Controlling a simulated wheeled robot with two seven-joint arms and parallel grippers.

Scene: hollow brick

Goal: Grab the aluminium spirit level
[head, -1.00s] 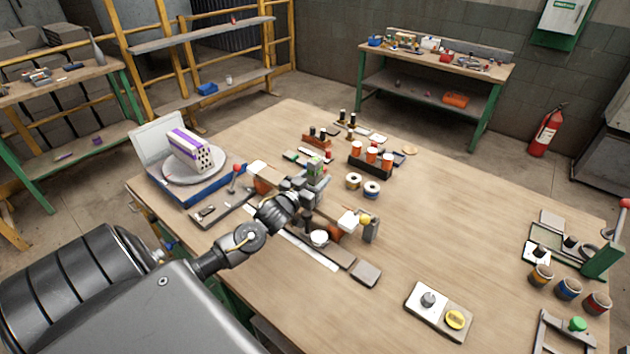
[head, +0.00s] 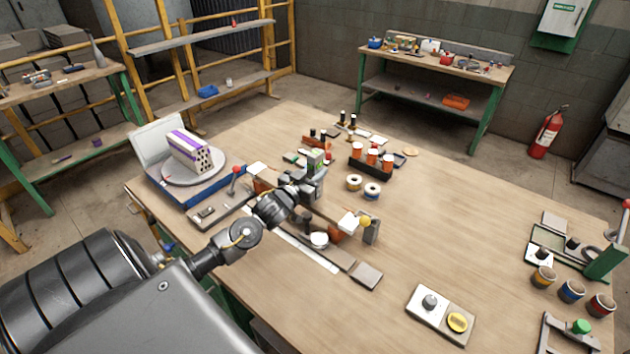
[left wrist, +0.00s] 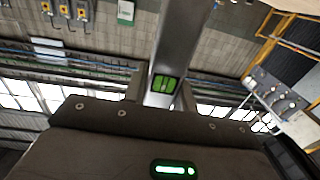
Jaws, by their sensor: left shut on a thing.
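The aluminium spirit level (left wrist: 178,45) is a grey metal bar with a green vial in the left wrist view. It stands out from between the jaws and runs to the top edge of that view. In the head view its green and grey end (head: 316,158) shows above my left gripper (head: 312,180). My left gripper is shut on the level and holds it over the middle of the workbench. The gripper hides the lower part of the level. My right gripper is not in view.
The workbench (head: 455,220) carries a blue turntable stand (head: 190,193) with a hollow brick (head: 190,152) at left. A dark rack of orange-white cylinders (head: 371,160) and two tape rolls (head: 371,190) stand right of the gripper. The bench centre-right is clear.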

